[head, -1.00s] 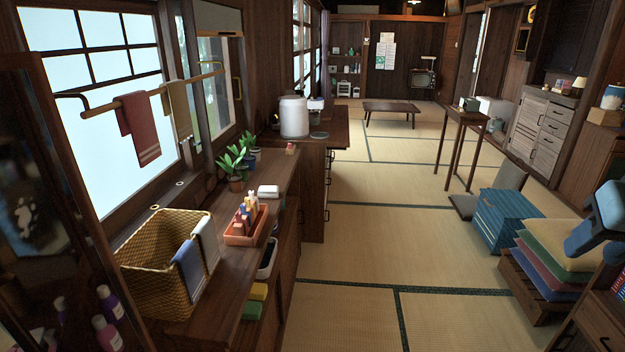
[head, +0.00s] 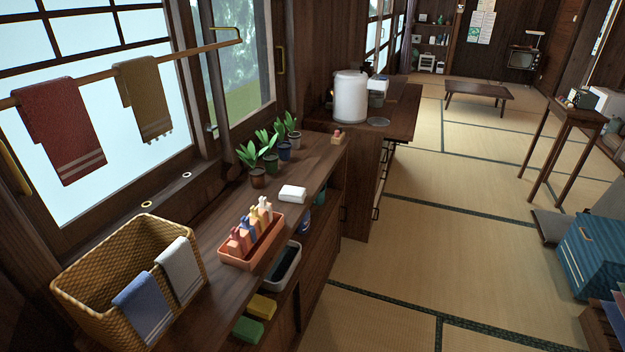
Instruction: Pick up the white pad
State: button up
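The white pad (head: 293,193) is a small white block with rounded edges. It lies on the wooden counter (head: 205,215) in the head view, near the counter's right edge. It sits between the potted plants and an orange tray of bottles, apart from both. All of its top is in plain sight. My gripper is not in the head view now.
The orange tray (head: 251,241) holds several small bottles in front of the pad. Potted plants (head: 258,177) stand behind it. A wicker basket (head: 85,285) with two cloths stands at the near left. Tatami floor (head: 415,255) is open to the right.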

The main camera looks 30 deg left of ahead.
aim_at(288, 193)
jog(key=u, duration=0.35)
jog(key=i, duration=1)
jog(key=u, duration=1)
jog(key=i, duration=0.65)
jog(key=u, duration=0.35)
jog(key=k, duration=0.9)
jog(key=u, duration=0.2)
jog(key=i, duration=0.9)
jog(key=z, duration=0.1)
